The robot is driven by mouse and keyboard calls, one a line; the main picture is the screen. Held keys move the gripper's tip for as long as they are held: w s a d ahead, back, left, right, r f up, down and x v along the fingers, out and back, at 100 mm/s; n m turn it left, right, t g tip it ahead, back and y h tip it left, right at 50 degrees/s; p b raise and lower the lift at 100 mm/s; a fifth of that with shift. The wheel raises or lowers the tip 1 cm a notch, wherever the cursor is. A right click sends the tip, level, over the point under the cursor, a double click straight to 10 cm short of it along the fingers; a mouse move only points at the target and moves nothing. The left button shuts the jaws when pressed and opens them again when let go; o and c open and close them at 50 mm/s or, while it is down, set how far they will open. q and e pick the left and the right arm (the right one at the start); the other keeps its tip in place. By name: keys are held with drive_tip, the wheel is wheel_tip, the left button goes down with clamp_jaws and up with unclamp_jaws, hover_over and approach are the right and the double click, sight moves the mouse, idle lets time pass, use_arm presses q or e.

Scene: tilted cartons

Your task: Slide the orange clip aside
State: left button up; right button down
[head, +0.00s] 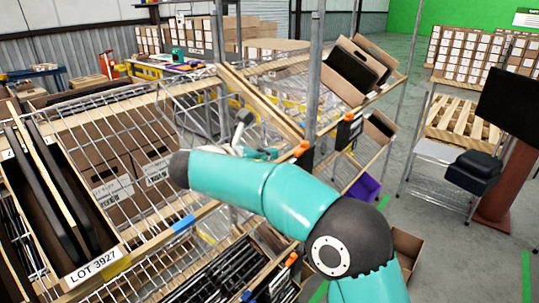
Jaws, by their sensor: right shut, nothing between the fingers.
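Several orange clips show in the head view, and I cannot tell which one the task means. My left gripper is out of view.
A tilted carton (84,235) with black panels and a "LOT 3927" label stands on the wire rack at left. A blue clip (184,223) is on the rack's edge. A grey post (314,80) rises close to my arm. Open floor lies at right.

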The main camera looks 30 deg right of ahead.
sight(305, 141)
drive_tip(key=x, duration=0.3)
drive_tip(key=p+x, duration=0.1)
drive_tip(key=x, duration=0.3)
drive_tip(key=r+p+x, duration=0.1)
drive_tip(key=x, duration=0.3)
drive_tip(key=shift+w+d, duration=0.2)
drive_tip(key=shift+d, duration=0.1)
drive_tip(key=d+p, duration=0.1)
drive_tip(key=w+d+p, duration=0.1)
drive_tip(key=shift+d+r+p, duration=0.15)
drive_tip(key=shift+d+p, duration=0.05)
drive_tip(key=shift+p, duration=0.15)
drive_tip(key=shift+w+d, duration=0.1)
drive_tip(key=shift+d, duration=0.2)
